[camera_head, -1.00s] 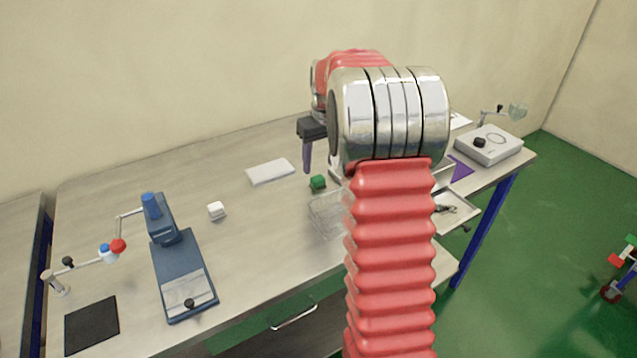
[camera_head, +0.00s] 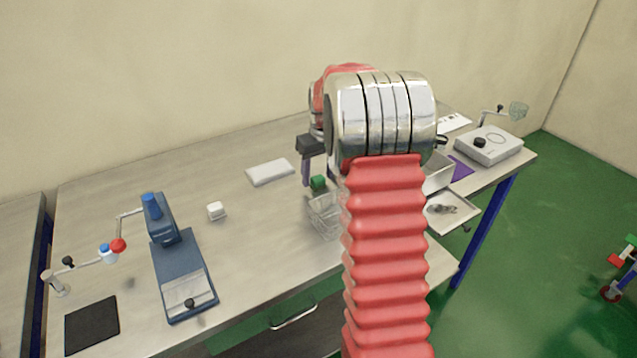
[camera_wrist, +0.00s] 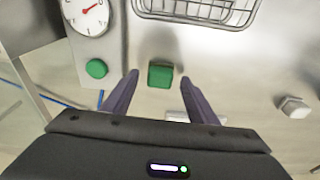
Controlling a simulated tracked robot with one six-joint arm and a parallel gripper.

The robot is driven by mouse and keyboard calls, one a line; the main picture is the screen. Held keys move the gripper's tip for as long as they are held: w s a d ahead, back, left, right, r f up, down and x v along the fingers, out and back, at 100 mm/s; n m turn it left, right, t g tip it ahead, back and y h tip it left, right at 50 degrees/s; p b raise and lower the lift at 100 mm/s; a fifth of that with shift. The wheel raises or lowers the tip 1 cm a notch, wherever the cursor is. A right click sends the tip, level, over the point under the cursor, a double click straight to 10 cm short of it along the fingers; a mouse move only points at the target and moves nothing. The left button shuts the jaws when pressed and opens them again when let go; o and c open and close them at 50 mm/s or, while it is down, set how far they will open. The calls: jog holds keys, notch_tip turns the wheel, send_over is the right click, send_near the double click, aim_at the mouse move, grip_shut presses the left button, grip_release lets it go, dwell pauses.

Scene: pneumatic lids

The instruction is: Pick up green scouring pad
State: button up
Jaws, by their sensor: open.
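I cannot tell the exact height of the fingertips over the table.
A wire basket (camera_head: 322,222) stands close to the pad; its rim shows in the wrist view (camera_wrist: 200,18). A dial gauge box (camera_wrist: 88,40) with a green knob is on the left there. A white pad (camera_head: 270,172) and a small white block (camera_head: 216,211) lie on the table.

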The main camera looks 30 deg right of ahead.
aim_at(319, 178)
jog(key=shift+c, duration=0.5)
jog(key=c, duration=1.1)
jog(key=shift+o, duration=0.2)
notch_tip(319, 178, up, 10)
jog(key=o, duration=0.4)
jog(key=shift+c, duration=1.3)
